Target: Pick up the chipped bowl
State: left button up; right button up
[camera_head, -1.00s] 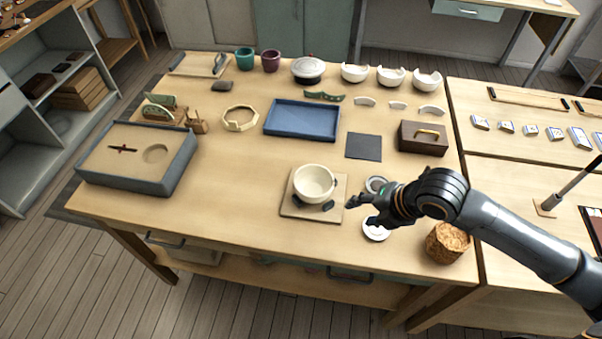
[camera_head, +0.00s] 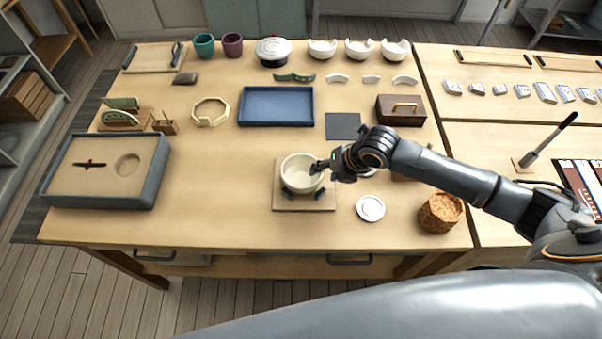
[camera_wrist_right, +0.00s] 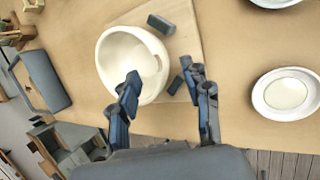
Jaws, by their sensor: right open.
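A cream bowl (camera_head: 296,174) sits upright on a square wooden board (camera_head: 304,204) near the table's front; its rim looks uneven in the right wrist view (camera_wrist_right: 115,58). Dark blocks (camera_head: 320,192) stand on the board beside it. My right gripper (camera_head: 321,167) is at the bowl's right rim. In the right wrist view my right gripper (camera_wrist_right: 165,92) is open, one finger overlapping the bowl and the other outside it. Contact cannot be told. Three white bowls with broken rims (camera_head: 359,52) stand at the back. My left gripper is not in view.
A white dish (camera_head: 370,208) and a cork-like pot (camera_head: 441,212) stand right of the board. A blue tray (camera_head: 276,107), a dark square mat (camera_head: 343,126) and a wooden box (camera_head: 400,110) lie behind.

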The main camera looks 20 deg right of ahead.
aim_at(321, 173)
jog(key=p+x, duration=0.1)
jog(key=x, duration=0.2)
jog(key=shift+w+f, duration=0.1)
jog(key=shift+w, duration=0.05)
jog(key=shift+w+a+f, duration=0.2)
jog(key=shift+a+f, duration=0.05)
jog(key=shift+f, duration=0.2)
jog(key=shift+d, duration=0.1)
jog(key=c, duration=0.9)
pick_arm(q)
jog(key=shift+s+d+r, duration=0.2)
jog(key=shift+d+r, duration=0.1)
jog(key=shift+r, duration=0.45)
pick_arm(e)
grip_shut()
